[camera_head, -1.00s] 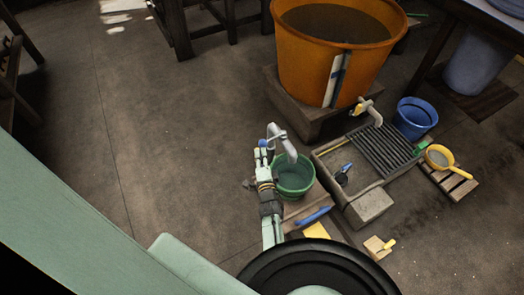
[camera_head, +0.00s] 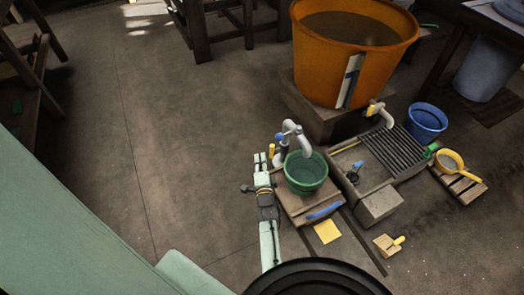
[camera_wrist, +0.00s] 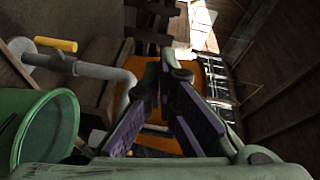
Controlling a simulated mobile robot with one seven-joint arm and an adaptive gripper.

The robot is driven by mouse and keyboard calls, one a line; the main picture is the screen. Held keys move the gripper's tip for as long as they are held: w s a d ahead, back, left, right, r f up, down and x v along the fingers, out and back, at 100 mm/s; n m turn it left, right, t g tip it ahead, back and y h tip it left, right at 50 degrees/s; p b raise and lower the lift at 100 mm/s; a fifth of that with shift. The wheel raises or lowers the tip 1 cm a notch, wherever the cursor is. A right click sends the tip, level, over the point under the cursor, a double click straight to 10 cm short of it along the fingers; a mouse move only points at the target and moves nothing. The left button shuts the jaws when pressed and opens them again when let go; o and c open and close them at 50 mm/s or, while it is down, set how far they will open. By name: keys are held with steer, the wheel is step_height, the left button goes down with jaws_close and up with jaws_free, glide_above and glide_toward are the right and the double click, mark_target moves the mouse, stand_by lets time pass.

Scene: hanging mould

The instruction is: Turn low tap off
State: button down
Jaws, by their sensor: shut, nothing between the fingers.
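The low tap (camera_head: 294,130) is a grey bent pipe whose spout hangs over a green bucket (camera_head: 305,172). A short yellow handle (camera_head: 271,150) and a blue part (camera_head: 280,137) show at its left side. In the wrist view, the grey pipe (camera_wrist: 100,72) and a yellow handle (camera_wrist: 57,44) are at the upper left, above the green bucket (camera_wrist: 45,130). My gripper (camera_head: 261,157) is just left of the tap, apart from the bucket. In the wrist view my gripper (camera_wrist: 165,75) is shut and empty. Whether water runs is too small to tell.
A blue bucket (camera_head: 426,120), a sieve (camera_head: 450,161) and a brush (camera_head: 388,243) are to the right.

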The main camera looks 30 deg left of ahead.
steer(key=shift+s+a, duration=0.2)
steer(key=shift+s, duration=0.25)
stand_by(0.3)
